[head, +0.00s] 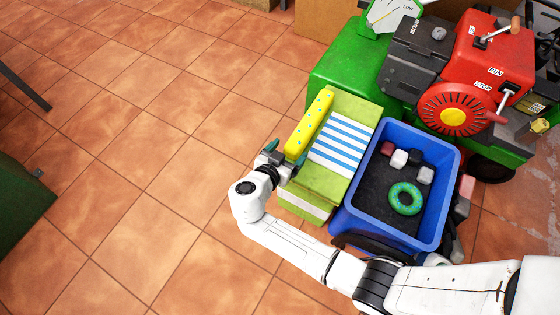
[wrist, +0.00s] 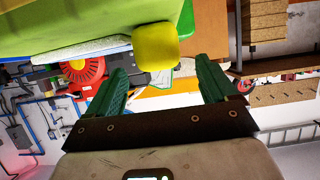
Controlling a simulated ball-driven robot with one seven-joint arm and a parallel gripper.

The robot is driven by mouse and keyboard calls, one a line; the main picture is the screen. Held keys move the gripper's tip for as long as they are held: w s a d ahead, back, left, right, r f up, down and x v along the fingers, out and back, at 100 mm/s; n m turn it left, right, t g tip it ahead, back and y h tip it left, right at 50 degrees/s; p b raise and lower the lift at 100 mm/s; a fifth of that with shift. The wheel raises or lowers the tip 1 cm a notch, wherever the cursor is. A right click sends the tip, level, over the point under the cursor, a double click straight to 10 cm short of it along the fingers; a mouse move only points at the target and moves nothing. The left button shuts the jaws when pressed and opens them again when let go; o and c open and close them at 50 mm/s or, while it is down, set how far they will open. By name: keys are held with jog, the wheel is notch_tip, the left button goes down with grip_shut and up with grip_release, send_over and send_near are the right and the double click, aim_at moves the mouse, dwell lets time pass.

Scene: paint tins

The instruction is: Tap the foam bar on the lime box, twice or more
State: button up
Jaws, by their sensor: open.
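The foam bar (head: 310,124) is yellow with blue dots and lies lengthwise along the left edge of the top of the lime box (head: 318,181). A blue-and-white striped cloth (head: 341,145) lies beside it on the box. My gripper (head: 280,157) is at the near end of the bar, its green fingers apart. In the wrist view, the yellow end of the bar (wrist: 155,46) shows just above the gap between the open fingers (wrist: 161,68). Nothing is held. I cannot tell whether a finger touches the bar.
A blue bin (head: 337,217) stands right of the lime box, holding small blocks and a green ring (head: 405,198). Behind are a green cabinet (head: 343,71) and a red engine (head: 495,52). The tiled floor (head: 150,140) to the left is mostly clear.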

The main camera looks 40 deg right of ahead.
aim_at(291, 149)
jog(key=shift+x, duration=1.55)
jog(key=shift+c, duration=0.5)
jog(key=c, duration=1)
jog(key=shift+o, duration=0.2)
jog(key=shift+r, duration=1.15)
notch_tip(291, 149, down, 3)
jog(key=shift+r, duration=0.35)
